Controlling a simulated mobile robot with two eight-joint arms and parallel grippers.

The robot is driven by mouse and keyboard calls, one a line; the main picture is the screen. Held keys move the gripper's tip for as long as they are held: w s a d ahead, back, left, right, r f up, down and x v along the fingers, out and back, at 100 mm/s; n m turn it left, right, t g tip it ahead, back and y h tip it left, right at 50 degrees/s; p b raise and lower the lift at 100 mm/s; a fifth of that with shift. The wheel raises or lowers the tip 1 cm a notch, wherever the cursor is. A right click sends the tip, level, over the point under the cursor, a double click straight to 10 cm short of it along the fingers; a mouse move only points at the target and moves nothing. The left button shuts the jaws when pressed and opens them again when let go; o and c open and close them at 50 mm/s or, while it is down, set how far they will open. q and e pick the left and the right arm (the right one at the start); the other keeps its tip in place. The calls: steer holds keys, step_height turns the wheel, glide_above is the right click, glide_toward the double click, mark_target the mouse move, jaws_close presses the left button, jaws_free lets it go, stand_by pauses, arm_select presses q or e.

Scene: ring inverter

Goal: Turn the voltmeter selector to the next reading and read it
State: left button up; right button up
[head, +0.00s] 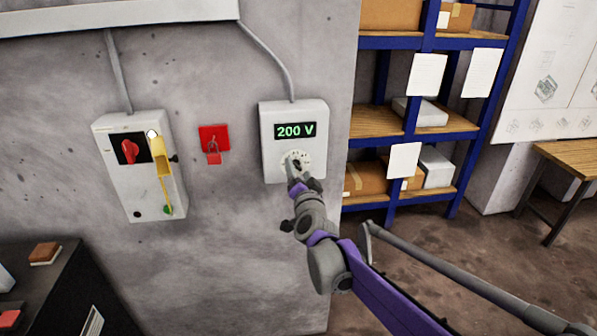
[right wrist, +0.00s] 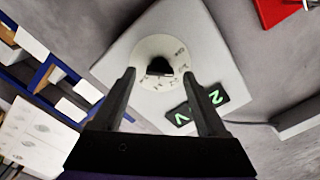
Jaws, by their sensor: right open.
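The voltmeter (head: 294,112) is a pale box on the wall, and its display (head: 295,131) reads 200 V in green. Its round selector dial (head: 301,158) is below the display and partly covered by my right gripper (head: 294,178) in the head view. In the right wrist view the dial plate (right wrist: 147,50) carries small markings around a black knob (right wrist: 159,66). My right gripper (right wrist: 163,75) is open, with its two fingers apart on either side of the knob; I cannot tell whether they touch it. My left gripper is not in view.
A switch box (head: 138,165) with a red handle and a yellow lever hangs to the left. A red padlock station (head: 213,140) is between the boxes. Blue shelving (head: 428,95) stands to the right. A dark cabinet (head: 75,290) is at lower left.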

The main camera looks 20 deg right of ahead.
steer(key=s+a+b, duration=0.1)
steer(key=s, duration=0.9)
steer(key=shift+a+b, duration=0.3)
steer(key=shift+a, duration=0.05)
steer(key=s+a+f+n+g+y, duration=0.3)
steer(key=s+a+f+n, duration=0.1)
steer(key=s+f, duration=0.25)
steer(key=s+a+f+n+g+y, duration=0.2)
steer(key=s+a+f+n+g, duration=0.15)
steer(key=s+f, duration=0.3)
steer(key=s+d+f+n+g+h, duration=0.1)
steer(key=s+f+g, duration=0.2)
steer(key=s+f, duration=0.2)
steer(key=s+d+f+n+g, duration=0.2)
steer(key=s+f, duration=0.4)
steer(key=s, duration=0.5)
steer(key=shift+d+f+g+h, duration=0.2)
steer(key=shift+f+g+h, duration=0.05)
steer(key=shift+g+h, duration=0.2)
steer(key=shift+n, duration=0.25)
